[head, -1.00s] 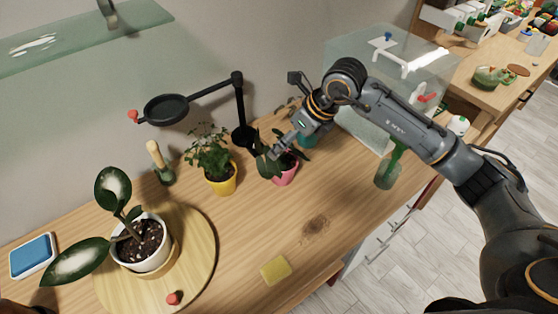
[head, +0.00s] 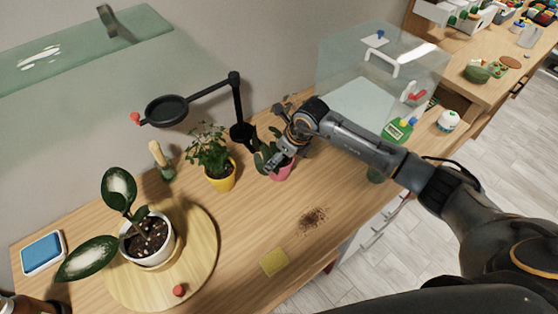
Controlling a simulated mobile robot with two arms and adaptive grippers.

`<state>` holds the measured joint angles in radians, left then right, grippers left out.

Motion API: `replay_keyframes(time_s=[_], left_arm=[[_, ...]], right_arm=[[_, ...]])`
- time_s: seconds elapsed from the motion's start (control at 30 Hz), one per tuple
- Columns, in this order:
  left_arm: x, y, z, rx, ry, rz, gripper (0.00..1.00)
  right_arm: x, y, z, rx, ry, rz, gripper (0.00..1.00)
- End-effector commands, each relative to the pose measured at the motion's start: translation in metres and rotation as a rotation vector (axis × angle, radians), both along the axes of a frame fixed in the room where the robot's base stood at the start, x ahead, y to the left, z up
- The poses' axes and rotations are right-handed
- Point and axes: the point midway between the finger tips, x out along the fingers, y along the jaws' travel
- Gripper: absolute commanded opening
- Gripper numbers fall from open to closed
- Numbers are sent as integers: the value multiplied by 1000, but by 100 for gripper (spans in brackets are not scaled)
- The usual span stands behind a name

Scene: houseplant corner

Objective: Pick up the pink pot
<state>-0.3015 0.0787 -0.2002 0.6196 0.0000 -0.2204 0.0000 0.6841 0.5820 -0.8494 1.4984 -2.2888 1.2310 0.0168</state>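The pink pot (head: 284,172) stands on the wooden table in the head view, with a dark-leaved plant (head: 262,157) in it. My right gripper (head: 274,163) is down at the pot's rim, among the leaves. It overlaps the upper part of the pot in the picture. The fingers are small and partly lost against the leaves, so I cannot tell whether they touch or grip the pot. The pot looks upright on the table. My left gripper is not in view.
A yellow pot (head: 221,180) stands close left of the pink pot. A black stand (head: 238,120) rises behind. A white pot (head: 149,252) sits on a round wooden board (head: 200,262). A yellow sponge (head: 274,262) and spilled soil (head: 312,219) lie in front. A glass case (head: 350,75) stands behind right.

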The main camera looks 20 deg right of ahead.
Motion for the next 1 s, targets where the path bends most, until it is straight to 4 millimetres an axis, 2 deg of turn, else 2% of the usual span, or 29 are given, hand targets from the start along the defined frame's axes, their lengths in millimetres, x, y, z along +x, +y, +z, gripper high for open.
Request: replay_keyframes(time_s=[0.13, 0.37, 0.47, 0.6, 0.7, 1.0], left_arm=[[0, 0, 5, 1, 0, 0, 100], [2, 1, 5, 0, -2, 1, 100], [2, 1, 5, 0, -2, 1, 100], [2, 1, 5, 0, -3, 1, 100], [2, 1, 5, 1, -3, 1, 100], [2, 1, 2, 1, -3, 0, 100]], right_arm=[[5, 3, -12, 1, -1, -1, 100], [6, 4, -15, 1, -3, 0, 100], [6, 3, -15, 1, -3, 0, 84], [6, 3, -15, 0, -2, 0, 55], [7, 4, -14, 2, -4, 0, 38], [7, 3, -12, 1, -5, -1, 38]])
